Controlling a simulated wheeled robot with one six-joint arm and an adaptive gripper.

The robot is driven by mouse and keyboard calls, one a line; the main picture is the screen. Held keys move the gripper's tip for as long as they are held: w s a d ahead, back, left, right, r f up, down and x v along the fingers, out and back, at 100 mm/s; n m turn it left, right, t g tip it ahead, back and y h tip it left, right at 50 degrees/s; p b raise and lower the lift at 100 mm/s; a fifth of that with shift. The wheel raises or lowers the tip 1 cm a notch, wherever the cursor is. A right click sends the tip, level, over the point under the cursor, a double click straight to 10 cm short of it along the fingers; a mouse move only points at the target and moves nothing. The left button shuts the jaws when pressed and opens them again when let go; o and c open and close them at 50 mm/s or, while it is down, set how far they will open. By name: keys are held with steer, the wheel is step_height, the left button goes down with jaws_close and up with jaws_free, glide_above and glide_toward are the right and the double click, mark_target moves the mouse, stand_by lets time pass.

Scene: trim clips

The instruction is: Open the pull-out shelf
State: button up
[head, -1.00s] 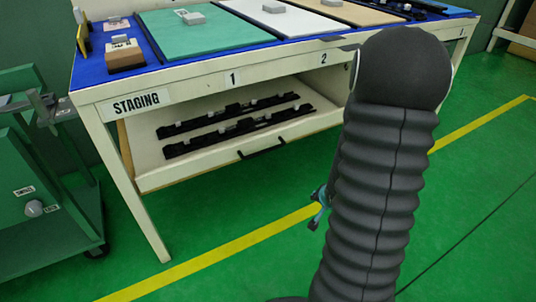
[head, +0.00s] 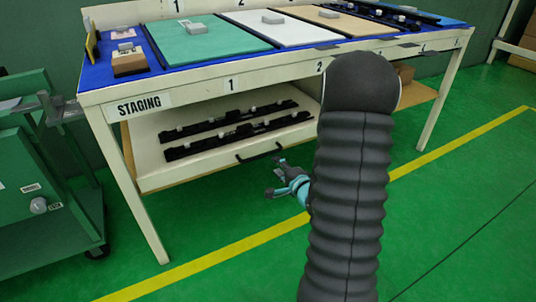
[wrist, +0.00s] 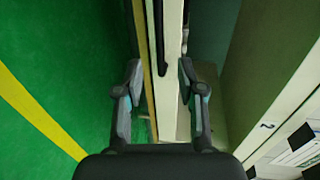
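The pull-out shelf (head: 200,162) is a white tray under the staging table, with a black bar handle (head: 258,153) on its front edge. Two black rails with small light parts lie on it. My gripper (head: 281,178) is open and empty, in front of the shelf and just right of and below the handle in the head view. In the wrist view my gripper (wrist: 160,78) has its fingers spread wide. The pale shelf front (wrist: 172,50) and the dark handle (wrist: 159,40) run between and beyond the fingertips. I see no contact with the handle.
The staging table (head: 195,92) stands above, with coloured mats and blocks on top. Its front-left leg (head: 130,190) is close to the shelf. A green cart (head: 45,200) stands at the left. The green floor in front is clear, with a yellow line.

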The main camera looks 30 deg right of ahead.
mark_target(265, 155)
steer(key=x, duration=1)
steer(key=shift+w, duration=0.35)
jaws_close()
